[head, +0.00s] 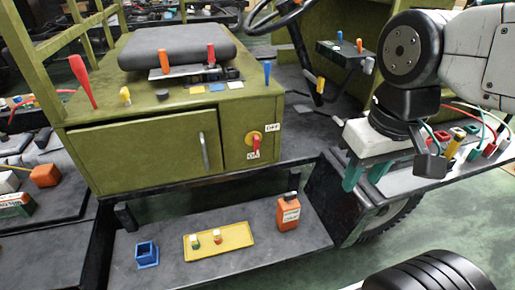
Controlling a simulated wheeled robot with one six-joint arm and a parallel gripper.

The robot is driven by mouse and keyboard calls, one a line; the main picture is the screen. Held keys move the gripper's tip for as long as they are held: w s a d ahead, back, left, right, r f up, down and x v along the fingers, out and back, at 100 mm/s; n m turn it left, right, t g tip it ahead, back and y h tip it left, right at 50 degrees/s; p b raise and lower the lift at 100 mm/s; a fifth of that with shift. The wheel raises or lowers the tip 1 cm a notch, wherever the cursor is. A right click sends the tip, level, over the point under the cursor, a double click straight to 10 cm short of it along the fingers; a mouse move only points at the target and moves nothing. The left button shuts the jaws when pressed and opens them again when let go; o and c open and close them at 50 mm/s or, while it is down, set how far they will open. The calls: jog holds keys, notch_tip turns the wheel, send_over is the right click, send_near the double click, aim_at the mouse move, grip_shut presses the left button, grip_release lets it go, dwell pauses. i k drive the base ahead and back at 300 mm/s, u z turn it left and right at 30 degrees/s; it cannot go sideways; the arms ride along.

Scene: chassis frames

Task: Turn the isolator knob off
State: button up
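The isolator knob (255,141) is a small red handle on a yellow round plate, on the green cabinet's front right of the door. Its red handle points downward, toward the lower label (253,155), which seems to read ON. The OFF label (273,127) is at its upper right. My gripper (366,174) hangs at the right, below the white and black arm, well to the right of the knob and apart from it. Its two teal fingers seem spread with nothing visible between them. The lower tips are partly hard to tell from the tray behind.
The green cabinet (145,152) has a door with a grey handle (204,150). A lower shelf (150,220) carries a blue holder (147,254), a yellow tray (191,255) and an orange bottle (288,212). A side tray (424,186) with tools lies near my gripper. Space before the knob is clear.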

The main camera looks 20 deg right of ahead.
aim_at(255, 139)
jog(key=z, duration=0.7)
jog(key=k, duration=0.4)
jog(key=u, duration=0.7)
